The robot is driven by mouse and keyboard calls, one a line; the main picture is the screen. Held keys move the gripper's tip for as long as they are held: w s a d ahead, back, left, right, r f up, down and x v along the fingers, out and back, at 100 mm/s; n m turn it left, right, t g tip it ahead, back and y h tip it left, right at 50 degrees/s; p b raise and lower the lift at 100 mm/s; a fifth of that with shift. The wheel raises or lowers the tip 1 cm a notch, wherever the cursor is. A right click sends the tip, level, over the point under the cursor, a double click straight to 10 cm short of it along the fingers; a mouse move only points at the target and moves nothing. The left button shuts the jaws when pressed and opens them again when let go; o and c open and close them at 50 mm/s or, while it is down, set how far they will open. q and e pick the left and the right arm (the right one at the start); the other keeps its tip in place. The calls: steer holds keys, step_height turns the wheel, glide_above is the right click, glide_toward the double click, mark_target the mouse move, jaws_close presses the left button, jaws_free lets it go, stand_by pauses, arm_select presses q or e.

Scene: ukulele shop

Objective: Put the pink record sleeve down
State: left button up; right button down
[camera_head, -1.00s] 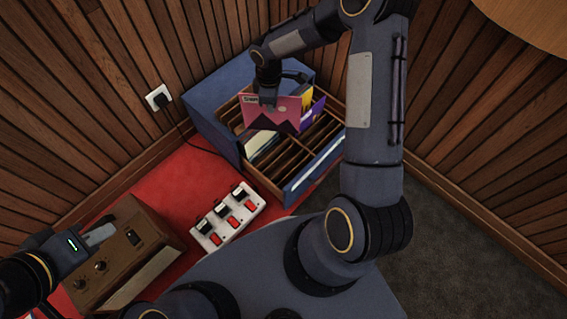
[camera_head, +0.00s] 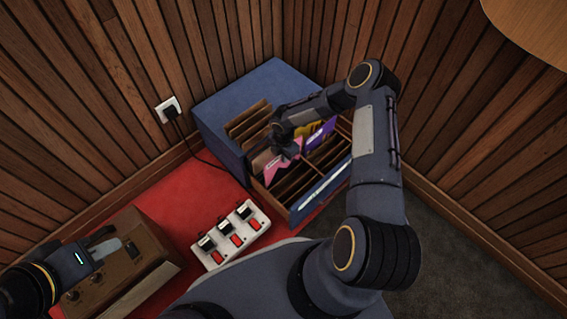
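The pink record sleeve (camera_head: 280,168) stands partly sunk among the wooden dividers of the blue record crate (camera_head: 303,211), its lower part hidden. My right gripper (camera_head: 287,150) is at the sleeve's top edge and appears shut on it, though its fingertips are small and dark. A purple sleeve (camera_head: 321,134) and a yellow one stand just behind and to the right in the crate. My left gripper (camera_head: 108,243) hovers by the brown box with knobs at lower left, holding nothing that I can see; its finger gap is unclear.
A white power strip with red switches (camera_head: 231,234) lies on the red mat (camera_head: 197,196) in front of the crate. A black cord runs from the wall socket (camera_head: 169,109) behind the mat. Slatted wooden walls close in the corner behind the crate.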

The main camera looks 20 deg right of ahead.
step_height(320, 180, down, 3)
steer(key=shift+f+b, duration=0.15)
steer(key=shift+b, duration=0.35)
steer(key=shift+f+b, duration=0.6)
steer(key=shift+b, duration=0.15)
steer(key=c, duration=1.6)
jaws_free()
